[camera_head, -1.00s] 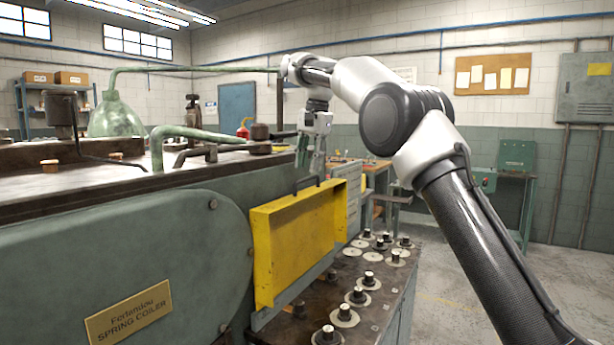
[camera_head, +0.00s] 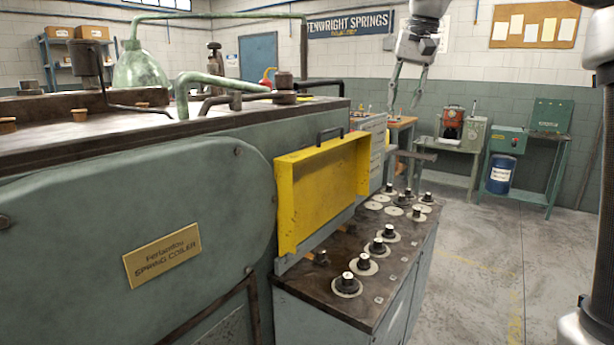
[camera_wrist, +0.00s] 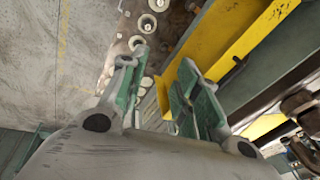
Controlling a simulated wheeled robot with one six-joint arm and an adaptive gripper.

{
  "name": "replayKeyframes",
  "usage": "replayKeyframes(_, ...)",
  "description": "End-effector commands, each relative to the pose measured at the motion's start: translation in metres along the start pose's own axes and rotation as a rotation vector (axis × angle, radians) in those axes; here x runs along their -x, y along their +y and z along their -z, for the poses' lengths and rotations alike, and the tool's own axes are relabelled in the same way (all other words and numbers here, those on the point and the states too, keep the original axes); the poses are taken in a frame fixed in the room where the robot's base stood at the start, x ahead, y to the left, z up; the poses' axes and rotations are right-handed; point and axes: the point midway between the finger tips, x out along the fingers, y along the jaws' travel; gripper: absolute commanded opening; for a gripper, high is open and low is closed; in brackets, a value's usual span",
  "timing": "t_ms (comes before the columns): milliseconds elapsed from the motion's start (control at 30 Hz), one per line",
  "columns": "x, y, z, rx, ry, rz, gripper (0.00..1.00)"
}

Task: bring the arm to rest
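My gripper (camera_head: 404,106) hangs pointing down in the upper middle right of the head view, in front of the far wall. Its fingers are apart with nothing between them. In the wrist view my gripper (camera_wrist: 163,60) also shows two separated green-padded fingers with an empty gap. In the head view the gripper appears above and to the right of the spring coiler (camera_head: 90,215) and its yellow guard (camera_head: 318,190), touching neither. Most of my arm is out of the head view.
A bench top (camera_head: 318,294) with several round tooling pieces sits below the guard. Open concrete floor (camera_head: 465,265) lies to the right. At the back stand a green workbench (camera_head: 525,190), an orange machine (camera_head: 452,122) and a blue drum (camera_head: 500,174).

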Motion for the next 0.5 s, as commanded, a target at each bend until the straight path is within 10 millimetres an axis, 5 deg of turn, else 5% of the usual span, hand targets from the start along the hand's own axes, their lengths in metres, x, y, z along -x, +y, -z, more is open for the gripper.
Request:
replayKeyframes(33, 0.005, 0.03, -0.019, 0.028, 0.018, 0.0, 0.32)
replayKeyframes(233, -0.009, 0.136, -0.102, 0.176, 0.089, -0.015, 0.32)
replayKeyframes(500, -0.075, 0.243, -0.215, 0.354, 0.16, -0.056, 0.32)
